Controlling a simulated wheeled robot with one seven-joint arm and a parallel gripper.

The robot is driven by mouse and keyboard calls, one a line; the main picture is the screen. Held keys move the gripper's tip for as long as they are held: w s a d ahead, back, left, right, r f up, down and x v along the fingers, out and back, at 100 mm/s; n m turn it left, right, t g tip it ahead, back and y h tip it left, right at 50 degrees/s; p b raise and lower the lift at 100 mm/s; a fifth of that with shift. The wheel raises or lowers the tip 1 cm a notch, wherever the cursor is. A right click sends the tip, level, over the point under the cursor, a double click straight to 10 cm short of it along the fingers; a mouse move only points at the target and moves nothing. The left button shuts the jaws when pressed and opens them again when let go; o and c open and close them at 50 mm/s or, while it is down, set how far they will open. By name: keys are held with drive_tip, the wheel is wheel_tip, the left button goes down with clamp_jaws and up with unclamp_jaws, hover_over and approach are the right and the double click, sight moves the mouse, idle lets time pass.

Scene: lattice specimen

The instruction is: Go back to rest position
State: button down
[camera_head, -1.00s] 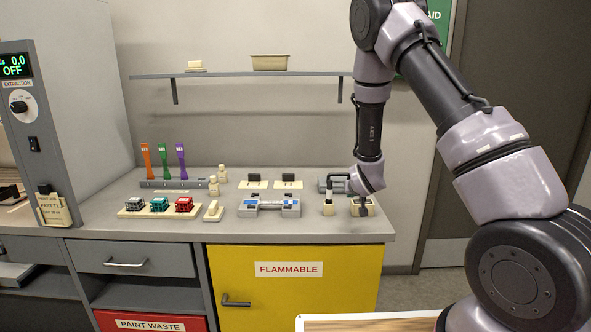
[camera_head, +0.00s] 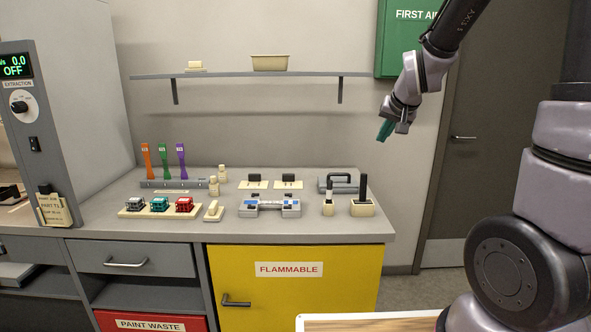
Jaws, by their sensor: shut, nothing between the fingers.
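My gripper (camera_head: 385,131) is up in the air at the right, above the bench's right end and in front of the wall. Its teal fingers point down and left, are shut and hold nothing. My arm rises at the right of the picture and bends down to the gripper. The bench (camera_head: 230,229) lies below, with clear space between its objects and the gripper.
A cream block with a dark upright (camera_head: 362,207), a smaller one (camera_head: 328,207) and a grey handled case (camera_head: 338,183) stand at the bench's right end. A wall shelf (camera_head: 230,75) is left of the gripper. A green first aid cabinet (camera_head: 396,50) is close behind my arm.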

drive_tip(key=s+r, duration=0.5)
drive_tip(key=s, duration=0.6)
drive_tip(key=s+r+g+y, duration=0.1)
drive_tip(key=s+r, duration=0.4)
drive_tip(key=s, duration=0.7)
drive_tip(key=shift+d+r, duration=0.15)
drive_tip(key=shift+d, duration=0.3)
